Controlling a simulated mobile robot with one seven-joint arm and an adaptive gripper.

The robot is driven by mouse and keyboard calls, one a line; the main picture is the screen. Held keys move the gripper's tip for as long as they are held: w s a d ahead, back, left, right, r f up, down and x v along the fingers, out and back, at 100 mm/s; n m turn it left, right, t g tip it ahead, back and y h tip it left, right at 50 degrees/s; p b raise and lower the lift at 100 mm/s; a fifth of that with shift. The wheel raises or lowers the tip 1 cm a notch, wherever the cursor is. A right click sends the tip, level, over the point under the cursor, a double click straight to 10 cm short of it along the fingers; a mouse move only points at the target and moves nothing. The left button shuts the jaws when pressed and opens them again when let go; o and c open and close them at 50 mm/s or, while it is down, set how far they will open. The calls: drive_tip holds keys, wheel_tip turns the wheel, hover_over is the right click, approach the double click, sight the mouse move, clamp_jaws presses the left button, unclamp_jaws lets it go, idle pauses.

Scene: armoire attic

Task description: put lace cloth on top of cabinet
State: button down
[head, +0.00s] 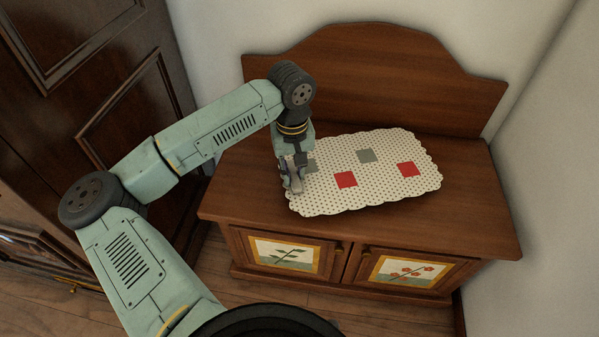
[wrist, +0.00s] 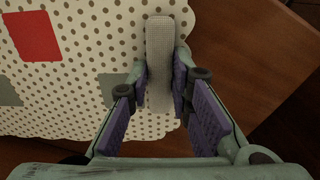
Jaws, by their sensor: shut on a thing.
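The lace cloth (head: 385,185) is cream with dark dots, red and grey-green squares and a scalloped edge. It lies spread on the top of the wooden cabinet (head: 470,195), looking nearly flat. My gripper (head: 293,184) is at the cloth's left end, pointing down. In the wrist view, my gripper (wrist: 160,80) has its purple pads shut on a pale, textured upright strip at the cloth (wrist: 75,75); I take it as part of the cloth. Whether the cloth's left end is raised off the wood is hard to tell.
The cabinet has a curved backboard (head: 375,75) behind the cloth and two painted doors (head: 290,255) below. A dark wooden armoire (head: 90,80) stands at the left. Walls close in behind and at the right. Bare cabinet top shows right of the cloth.

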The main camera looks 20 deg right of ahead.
drive_tip(key=shift+w+d, duration=0.45)
drive_tip(key=shift+d, duration=0.15)
drive_tip(key=shift+w+d+f, duration=0.15)
drive_tip(key=shift+f, duration=1.7)
drive_tip(key=shift+f, duration=0.2)
drive_tip(key=c, duration=1.5)
unclamp_jaws()
drive_tip(key=shift+o, duration=0.2)
drive_tip(key=shift+r, duration=0.15)
